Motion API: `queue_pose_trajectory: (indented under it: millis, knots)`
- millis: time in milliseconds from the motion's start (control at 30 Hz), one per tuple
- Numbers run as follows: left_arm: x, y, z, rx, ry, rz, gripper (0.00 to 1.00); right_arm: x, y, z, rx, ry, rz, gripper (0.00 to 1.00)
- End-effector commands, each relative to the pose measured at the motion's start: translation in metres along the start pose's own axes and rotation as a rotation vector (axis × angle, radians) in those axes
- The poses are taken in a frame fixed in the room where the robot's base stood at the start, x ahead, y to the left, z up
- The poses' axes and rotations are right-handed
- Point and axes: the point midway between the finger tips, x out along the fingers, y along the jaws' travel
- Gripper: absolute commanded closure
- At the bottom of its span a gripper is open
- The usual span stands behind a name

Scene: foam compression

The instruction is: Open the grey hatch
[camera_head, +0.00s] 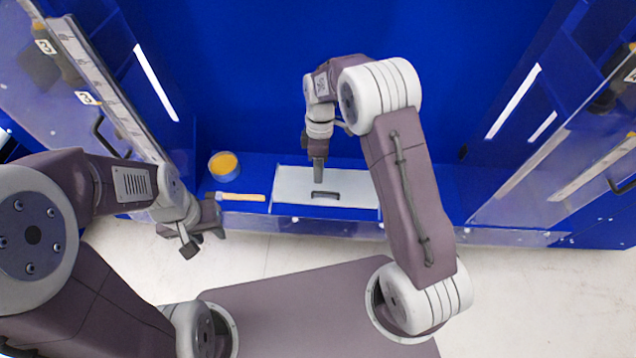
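The grey hatch (350,205) is a flat light-grey panel set in the blue ledge, and it looks closed. Its small dark handle (325,194) is near the front edge. My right gripper (319,180) points down over the hatch, just behind the handle. Its fingers overlap in this view, so I cannot tell whether they are apart or whether they touch the handle. My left gripper (203,238) is open and empty, off to the left in front of the ledge.
A round container with yellow-orange contents (224,166) stands on the ledge left of the hatch. A brush-like tool with a pale handle (240,197) lies in front of it. Clear panels with black handles flank both sides. A blue wall (260,80) rises behind.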

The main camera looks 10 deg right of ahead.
Motion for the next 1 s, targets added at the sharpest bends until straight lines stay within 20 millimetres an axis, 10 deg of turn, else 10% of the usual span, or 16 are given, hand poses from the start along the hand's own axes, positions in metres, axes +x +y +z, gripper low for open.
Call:
queue_pose_trajectory:
  millis: [300, 633, 767, 1000]
  knots:
    - [-0.005, 0.0, -0.001, 0.0, 0.0, 0.0, 0.64, 0.058, -0.001, 0.0, 0.0, -0.001, -0.003, 0.69]
    - [-0.005, 0.0, -0.001, 0.0, 0.0, 0.0, 0.64, 0.067, 0.0, 0.0, 0.0, 0.0, 0.0, 0.69]
    - [-0.005, 0.0, -0.001, 0.0, 0.0, 0.0, 0.64, 0.067, 0.0, 0.0, 0.0, 0.0, 0.0, 1.0]
    - [-0.005, 0.0, -0.001, 0.0, 0.0, 0.0, 0.64, 0.066, 0.0, 0.0, 0.0, 0.0, 0.001, 1.0]
